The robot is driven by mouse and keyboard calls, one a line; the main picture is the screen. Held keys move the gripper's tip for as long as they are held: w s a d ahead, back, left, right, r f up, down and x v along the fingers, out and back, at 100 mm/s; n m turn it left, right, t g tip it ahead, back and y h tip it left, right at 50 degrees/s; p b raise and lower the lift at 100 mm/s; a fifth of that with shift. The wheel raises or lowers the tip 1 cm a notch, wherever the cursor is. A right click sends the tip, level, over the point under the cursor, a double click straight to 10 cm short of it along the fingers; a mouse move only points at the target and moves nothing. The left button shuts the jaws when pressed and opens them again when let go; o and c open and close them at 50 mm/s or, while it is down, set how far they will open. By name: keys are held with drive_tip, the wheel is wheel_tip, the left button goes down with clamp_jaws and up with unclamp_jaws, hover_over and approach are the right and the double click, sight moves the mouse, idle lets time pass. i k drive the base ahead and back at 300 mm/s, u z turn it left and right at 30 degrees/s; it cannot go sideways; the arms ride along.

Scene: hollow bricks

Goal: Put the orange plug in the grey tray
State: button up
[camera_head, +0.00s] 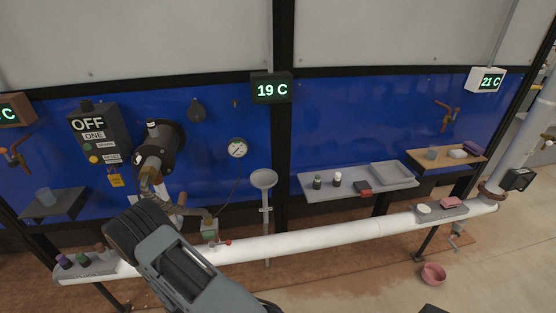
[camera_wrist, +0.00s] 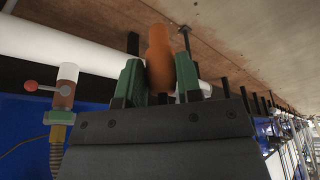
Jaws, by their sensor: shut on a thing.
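In the wrist view, the orange plug (camera_wrist: 159,48) stands between the two green fingertips of my gripper (camera_wrist: 158,76). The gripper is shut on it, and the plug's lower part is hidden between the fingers. In the head view, my arm covers the lower left and I cannot make out the plug or the fingertips. A shallow grey tray (camera_head: 393,173) with a raised rim sits empty at the right end of a grey shelf. My arm is well to the left of it.
A white pipe (camera_head: 315,240) runs below. A rack with several plugs (camera_head: 82,262) stands at lower left. A funnel (camera_head: 263,180) rises between my arm and the shelf.

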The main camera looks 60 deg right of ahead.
sight(383, 175)
drive_tip(key=k, duration=0.15)
drive_tip(key=u, duration=1.7)
drive_tip(key=k, duration=2.55)
drive_tip(key=z, duration=2.4)
